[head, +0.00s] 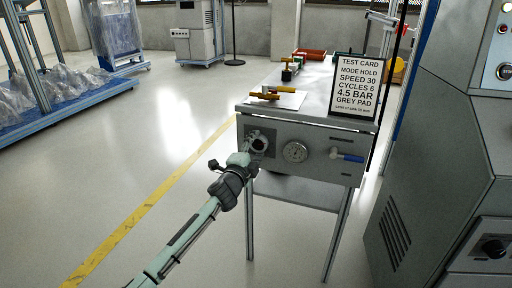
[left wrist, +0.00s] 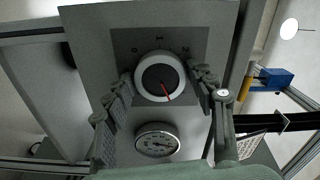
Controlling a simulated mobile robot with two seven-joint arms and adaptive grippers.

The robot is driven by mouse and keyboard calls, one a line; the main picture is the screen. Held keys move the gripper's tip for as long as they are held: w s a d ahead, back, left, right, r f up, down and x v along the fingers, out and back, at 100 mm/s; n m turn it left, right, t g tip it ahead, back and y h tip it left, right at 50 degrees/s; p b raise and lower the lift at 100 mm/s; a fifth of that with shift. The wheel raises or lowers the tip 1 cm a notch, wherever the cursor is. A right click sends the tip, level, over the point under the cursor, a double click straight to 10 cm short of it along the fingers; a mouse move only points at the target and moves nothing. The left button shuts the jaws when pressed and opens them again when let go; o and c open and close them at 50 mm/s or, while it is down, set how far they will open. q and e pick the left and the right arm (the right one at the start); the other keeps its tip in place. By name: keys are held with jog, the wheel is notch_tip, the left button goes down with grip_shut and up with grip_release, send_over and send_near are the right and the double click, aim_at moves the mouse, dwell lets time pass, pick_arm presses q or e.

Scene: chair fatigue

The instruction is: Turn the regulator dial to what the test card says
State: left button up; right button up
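The regulator dial (head: 259,142) is a round knob on the front panel of the grey bench, largely covered by my left gripper (head: 253,152) in the head view. In the left wrist view, the dial (left wrist: 160,78) has a white rim, a dark face and a red pointer line toward the picture's lower right. My left gripper's fingers (left wrist: 161,84) are spread, one each side of the dial; contact is unclear. The test card (head: 356,87) stands on the bench and reads "MODE HOLD, SPEED 30, CYCLES 6, 4.5 BAR, GREY PAD". My right gripper is out of view.
A round gauge (head: 295,152) sits beside the dial; it also shows in the left wrist view (left wrist: 157,141). A blue-handled valve (head: 348,156) is farther right on the panel. Yellow-handled tools (head: 265,95) lie on the bench top. A large grey machine (head: 445,130) stands close at the right.

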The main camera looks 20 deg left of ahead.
pick_arm(q)
jog(key=shift+o, duration=1.1)
jog(key=shift+s, duration=0.1)
jog(key=s, duration=1.1)
jog(key=shift+s+a, duration=0.2)
jog(key=shift+s, duration=0.2)
